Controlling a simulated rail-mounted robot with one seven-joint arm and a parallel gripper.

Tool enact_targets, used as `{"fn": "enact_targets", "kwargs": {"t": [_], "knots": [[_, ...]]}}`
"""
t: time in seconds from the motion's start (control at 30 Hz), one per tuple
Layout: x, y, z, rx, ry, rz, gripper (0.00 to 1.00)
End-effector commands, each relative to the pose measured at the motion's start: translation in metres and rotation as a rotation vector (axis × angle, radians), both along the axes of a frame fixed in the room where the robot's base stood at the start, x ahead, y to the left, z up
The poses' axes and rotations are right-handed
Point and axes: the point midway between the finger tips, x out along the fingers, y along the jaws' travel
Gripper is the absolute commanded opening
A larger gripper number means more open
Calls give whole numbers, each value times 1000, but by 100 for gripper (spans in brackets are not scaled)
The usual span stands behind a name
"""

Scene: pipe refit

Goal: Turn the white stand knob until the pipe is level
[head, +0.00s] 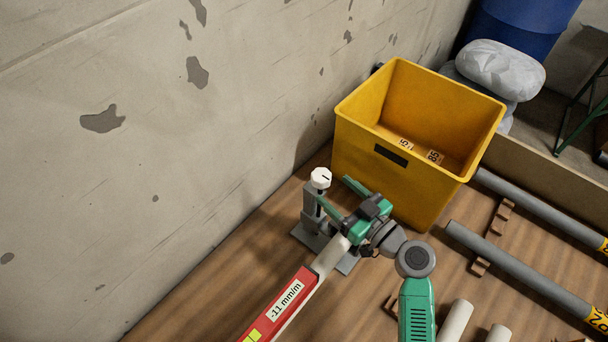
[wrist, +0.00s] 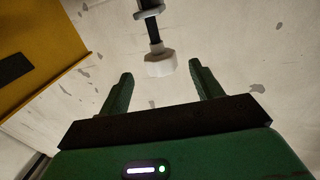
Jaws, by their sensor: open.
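The white stand knob (head: 320,177), with a dark mark on its top, sits on a dark threaded rod above a grey stand (head: 312,216) by the wall. A pale pipe (head: 330,258) runs from the stand toward the lower left. A red level (head: 270,315) on it reads -11 mm/m. My gripper (head: 341,194) is open and empty, its green fingers pointing toward the knob. In the wrist view, the knob (wrist: 160,65) appears between and just beyond the fingertips (wrist: 160,72), with a gap on both sides. The pipe's end at the stand is partly hidden by my gripper.
A yellow bin (head: 420,185) with labelled pieces inside stands close behind my gripper. The bare wall (head: 200,140) is just left of the stand. Grey pipes (head: 520,268) lie on wooden supports at the right. Pale pipe pieces (head: 455,322) are at the front.

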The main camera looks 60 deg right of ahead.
Motion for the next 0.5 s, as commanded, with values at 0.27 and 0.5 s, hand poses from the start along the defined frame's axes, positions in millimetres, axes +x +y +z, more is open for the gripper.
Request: {"fn": "enact_targets", "kwargs": {"t": [0.27,0.5], "knots": [[43,-15,1,-2,0,4,65],[71,-25,2,-3,1,3,65]]}}
